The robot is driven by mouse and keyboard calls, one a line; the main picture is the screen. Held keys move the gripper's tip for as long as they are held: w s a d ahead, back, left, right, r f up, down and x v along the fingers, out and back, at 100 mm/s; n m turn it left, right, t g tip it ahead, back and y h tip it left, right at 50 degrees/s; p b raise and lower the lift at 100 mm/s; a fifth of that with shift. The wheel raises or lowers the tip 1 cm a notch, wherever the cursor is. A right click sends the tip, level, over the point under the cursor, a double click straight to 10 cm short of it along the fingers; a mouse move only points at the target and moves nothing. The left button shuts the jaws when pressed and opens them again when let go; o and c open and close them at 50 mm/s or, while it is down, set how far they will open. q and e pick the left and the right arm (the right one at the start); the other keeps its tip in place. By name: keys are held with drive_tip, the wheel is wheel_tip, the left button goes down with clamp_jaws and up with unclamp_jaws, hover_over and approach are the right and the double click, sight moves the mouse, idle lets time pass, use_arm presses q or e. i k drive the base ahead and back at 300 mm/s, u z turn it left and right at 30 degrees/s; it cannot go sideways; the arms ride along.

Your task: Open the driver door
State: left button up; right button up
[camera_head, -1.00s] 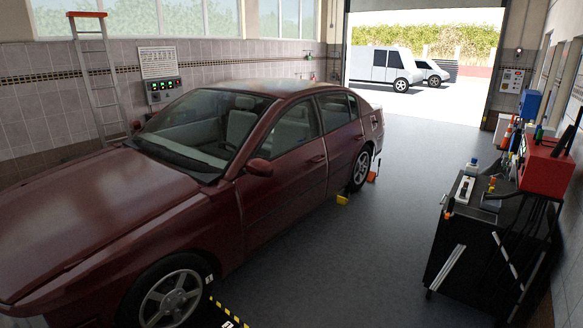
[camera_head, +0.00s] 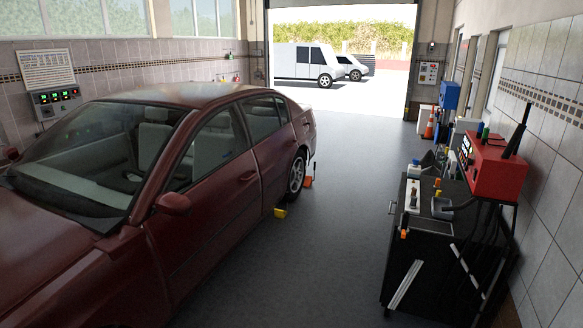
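A dark red car (camera_head: 100,245) stands on the left of the head view, its hood nearest me and its rear toward the open garage door. The front side door (camera_head: 208,212) facing the aisle is closed, flush with the body. Its handle (camera_head: 247,177) is near the door's rear edge, and a side mirror (camera_head: 173,203) sits at its front. The rear side door (camera_head: 270,150) is closed too. The car's far side is hidden. Neither of my grippers is in view.
A black tool cart (camera_head: 445,255) with a red box (camera_head: 497,168) stands along the right wall. Yellow and orange blocks (camera_head: 280,213) lie on the floor by the rear wheel. The grey floor (camera_head: 335,200) between car and cart is clear up to the open garage door.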

sight(191, 231)
drive_tip(key=z, duration=0.25)
drive_tip(key=i, duration=2.05)
drive_tip(key=u, duration=0.05)
